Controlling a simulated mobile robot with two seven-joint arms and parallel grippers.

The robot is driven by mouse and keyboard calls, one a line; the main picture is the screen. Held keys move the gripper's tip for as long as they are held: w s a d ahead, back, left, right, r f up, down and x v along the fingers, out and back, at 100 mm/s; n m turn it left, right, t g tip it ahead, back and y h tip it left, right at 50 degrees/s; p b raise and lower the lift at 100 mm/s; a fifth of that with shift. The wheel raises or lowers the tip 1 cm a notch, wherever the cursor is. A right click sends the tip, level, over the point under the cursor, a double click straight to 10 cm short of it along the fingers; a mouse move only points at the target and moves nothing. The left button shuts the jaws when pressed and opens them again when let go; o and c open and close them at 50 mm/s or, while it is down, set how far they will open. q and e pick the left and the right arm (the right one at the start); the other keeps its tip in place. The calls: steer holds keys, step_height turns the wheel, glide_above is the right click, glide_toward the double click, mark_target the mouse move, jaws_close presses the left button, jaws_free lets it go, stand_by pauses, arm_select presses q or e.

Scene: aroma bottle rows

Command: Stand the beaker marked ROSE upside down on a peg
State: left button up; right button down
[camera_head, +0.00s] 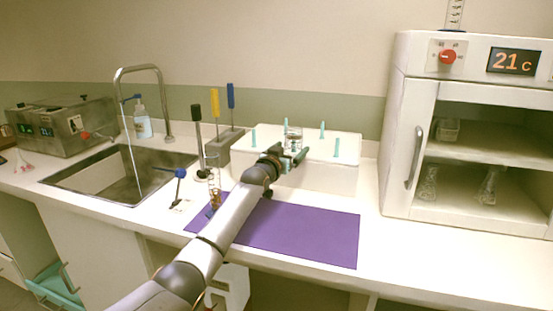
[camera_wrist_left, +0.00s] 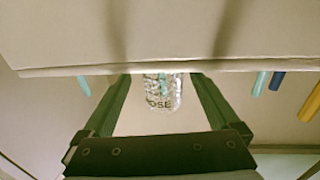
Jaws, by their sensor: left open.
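The clear glass beaker marked ROSE (camera_head: 294,139) is on the white peg board (camera_head: 348,152) in the head view. In the left wrist view, which shows the scene inverted, the beaker (camera_wrist_left: 164,96) has upright lettering, partly cut to "OSE", so it stands upside down. A teal peg shows through its glass. My left gripper (camera_head: 290,156) is open in front of the beaker. In the wrist view its two dark fingers (camera_wrist_left: 162,80) lie either side of the beaker with visible gaps. My right gripper is out of view.
A purple mat (camera_head: 310,235) lies in front. A tall glass cylinder (camera_head: 214,180) and a screwdriver stand (camera_head: 222,148) are left; a cabinet (camera_head: 408,130) is right.

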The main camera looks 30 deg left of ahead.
arm_select(q)
steer(key=s+p, duration=0.1)
steer(key=s, duration=1)
steer(key=shift+d, duration=0.45)
steer(key=shift+w, duration=0.1)
